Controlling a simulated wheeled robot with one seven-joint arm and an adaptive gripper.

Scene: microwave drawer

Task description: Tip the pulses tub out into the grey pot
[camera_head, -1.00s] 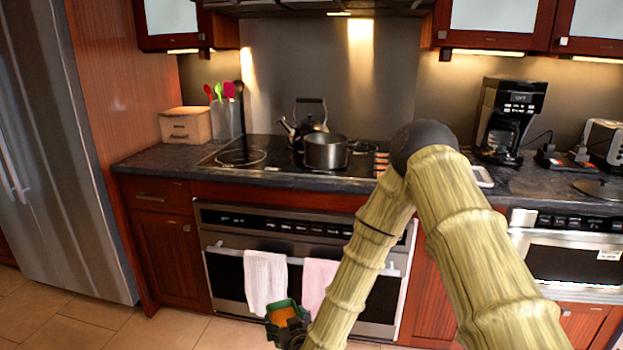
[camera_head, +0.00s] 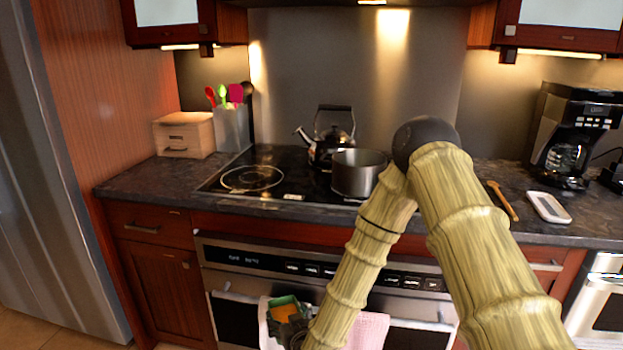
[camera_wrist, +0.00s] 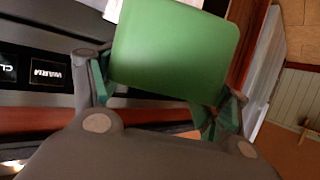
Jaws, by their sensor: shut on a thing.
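The pulses tub (camera_head: 284,302) is a green container with orange contents showing at its open top. It is low in front of the oven, below counter height, and looks close to upright. My gripper (camera_head: 288,326) is shut on it; in the wrist view the tub's plain green side (camera_wrist: 172,50) fills the space between my fingers. The grey pot (camera_head: 352,180) stands on the cooktop, above and to the right of the tub in the head view. My arm hides a little of its right edge.
A kettle (camera_head: 328,140) stands behind the pot, to its left. Towels (camera_head: 362,332) hang on the oven front behind the tub. A wooden box (camera_head: 184,135) and a utensil holder (camera_head: 232,128) stand at the left. The left cooktop burner (camera_head: 252,178) is bare.

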